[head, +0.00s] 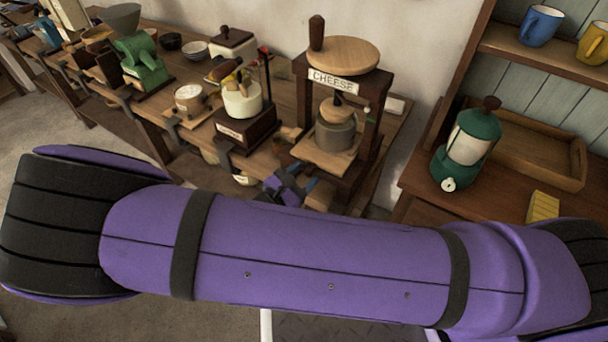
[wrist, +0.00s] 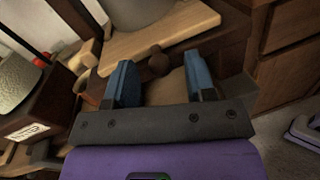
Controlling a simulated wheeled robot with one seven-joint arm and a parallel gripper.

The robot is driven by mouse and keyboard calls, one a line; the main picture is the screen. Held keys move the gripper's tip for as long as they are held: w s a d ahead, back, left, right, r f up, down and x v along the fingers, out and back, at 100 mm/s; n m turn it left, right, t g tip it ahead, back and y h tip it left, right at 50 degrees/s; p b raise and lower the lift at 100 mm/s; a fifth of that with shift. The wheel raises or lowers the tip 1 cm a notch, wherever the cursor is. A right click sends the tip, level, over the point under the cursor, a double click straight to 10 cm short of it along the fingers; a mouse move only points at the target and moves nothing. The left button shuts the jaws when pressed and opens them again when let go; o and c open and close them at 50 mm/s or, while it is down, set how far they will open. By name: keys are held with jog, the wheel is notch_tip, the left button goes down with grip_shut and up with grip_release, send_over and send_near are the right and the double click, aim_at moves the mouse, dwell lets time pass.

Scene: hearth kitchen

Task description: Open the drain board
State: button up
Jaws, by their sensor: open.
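The cheese press (head: 330,80) stands on the wooden bench, with a sign reading CHEESE. A light wooden board (head: 322,158), which looks like the drain board, lies at its base under a grey pot (head: 336,132). In the wrist view the board (wrist: 190,22) is just beyond my fingers, with the pot (wrist: 135,10) on it. A dark round knob (wrist: 158,63) shows at the board's front, between my two blue fingertips. My gripper (wrist: 159,68) is open around the knob; I cannot tell whether a finger touches it. In the head view my gripper (head: 290,186) is partly hidden by my arm.
Left of the press is a dark stand (head: 246,130) holding a pale round pot (head: 242,100). A green grinder (head: 142,62) stands farther left. My arm covers the foreground.

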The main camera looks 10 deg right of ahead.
jog(key=shift+w+d, duration=0.1)
jog(key=shift+d, duration=0.05)
jog(key=shift+c, duration=0.2)
grip_shut()
jog(key=s+d+v, duration=0.1)
jog(key=s+v, duration=0.1)
jog(key=v, duration=1.1)
jog(key=shift+d, duration=0.3)
jog(key=shift+o, duration=0.2)
grip_release()
jog(key=v, duration=1)
jog(key=shift+s+a, duration=0.15)
jog(key=shift+a, duration=0.15)
